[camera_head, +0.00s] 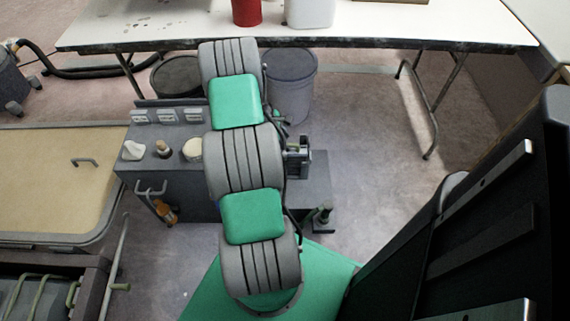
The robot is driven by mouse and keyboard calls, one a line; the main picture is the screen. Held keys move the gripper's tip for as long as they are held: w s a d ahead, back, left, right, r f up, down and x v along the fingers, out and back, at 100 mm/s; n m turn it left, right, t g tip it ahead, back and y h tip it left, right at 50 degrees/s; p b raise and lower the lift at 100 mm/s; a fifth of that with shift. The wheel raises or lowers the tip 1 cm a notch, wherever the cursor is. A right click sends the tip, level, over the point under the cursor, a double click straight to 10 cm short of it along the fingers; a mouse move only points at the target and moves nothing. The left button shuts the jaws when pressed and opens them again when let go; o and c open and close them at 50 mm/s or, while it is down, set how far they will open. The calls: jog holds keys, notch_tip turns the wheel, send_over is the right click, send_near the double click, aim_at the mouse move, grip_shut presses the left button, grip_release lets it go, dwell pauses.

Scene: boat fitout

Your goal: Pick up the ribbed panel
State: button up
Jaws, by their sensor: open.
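I cannot pick out the ribbed panel with certainty. A large black surface with pale raised strips (470,215) stands close at the right edge, cut off by the frame. I cannot tell whether it is the panel or part of my own body. My grey and green arm rises through the middle of the view. Its far end points toward the long table, and my gripper does not show.
A white long table (400,22) spans the back, with a red container (246,12) on it. A grey bucket (292,90) stands below. A dark workbench (185,180) with small items is behind my arm. A tan-topped bench (45,180) is at left. Floor right of centre is clear.

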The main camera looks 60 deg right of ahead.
aim_at(288, 144)
jog(key=b+x, duration=0.1)
jog(key=x, duration=0.3)
jog(key=shift+f, duration=0.15)
jog(key=shift+c, duration=0.5)
jog(key=shift+a, duration=0.1)
grip_shut()
dwell(0.5)
